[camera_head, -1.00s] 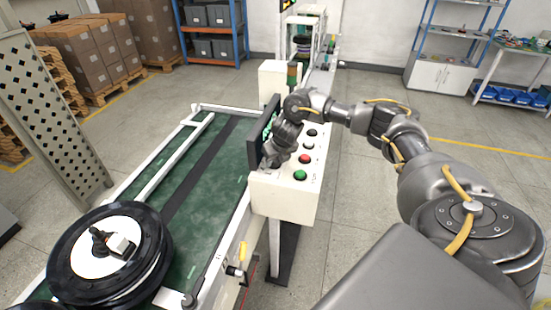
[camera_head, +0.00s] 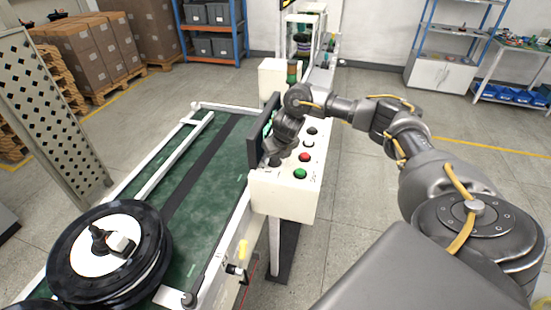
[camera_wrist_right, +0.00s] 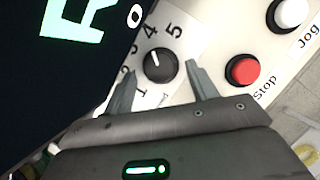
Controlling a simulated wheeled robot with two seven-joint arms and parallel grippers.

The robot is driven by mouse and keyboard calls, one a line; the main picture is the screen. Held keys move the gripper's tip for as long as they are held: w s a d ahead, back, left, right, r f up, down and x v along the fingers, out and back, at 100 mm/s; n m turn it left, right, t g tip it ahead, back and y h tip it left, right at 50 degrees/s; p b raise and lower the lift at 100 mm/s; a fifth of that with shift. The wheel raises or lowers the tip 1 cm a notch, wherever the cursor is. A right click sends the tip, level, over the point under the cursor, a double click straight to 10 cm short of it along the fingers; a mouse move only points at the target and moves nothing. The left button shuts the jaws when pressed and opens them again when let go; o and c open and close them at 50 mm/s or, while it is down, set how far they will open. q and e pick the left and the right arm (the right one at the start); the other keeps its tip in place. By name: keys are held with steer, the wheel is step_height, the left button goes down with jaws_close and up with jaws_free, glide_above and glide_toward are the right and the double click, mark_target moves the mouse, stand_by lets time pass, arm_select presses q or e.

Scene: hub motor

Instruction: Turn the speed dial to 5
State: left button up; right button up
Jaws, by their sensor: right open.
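The speed dial (camera_wrist_right: 160,65) is a round black knob on the white control panel (camera_wrist_right: 215,45), with printed numbers 1 to 5 around it. Its white mark points toward the upper side, around 4 and 5; the exact number is hard to tell. My right gripper (camera_wrist_right: 162,70) is open, with one finger on each side of the dial. Whether the fingers touch it or reach down around it cannot be told. In the head view my right gripper (camera_head: 275,152) is over the near end of the panel, beside the dark screen. My left gripper is not in view.
The red Stop button (camera_wrist_right: 242,70) and white Jog button (camera_wrist_right: 290,12) sit close to the dial. A green button (camera_head: 300,174) is at the panel's near edge. The screen (camera_wrist_right: 70,60) stands close by. A green conveyor (camera_head: 205,170) carries a black wheel (camera_head: 150,235).

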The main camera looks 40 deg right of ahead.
steer(key=p+v, duration=0.1)
steer(key=v, duration=0.8)
steer(key=shift+s, duration=0.15)
steer(key=shift+r, duration=0.15)
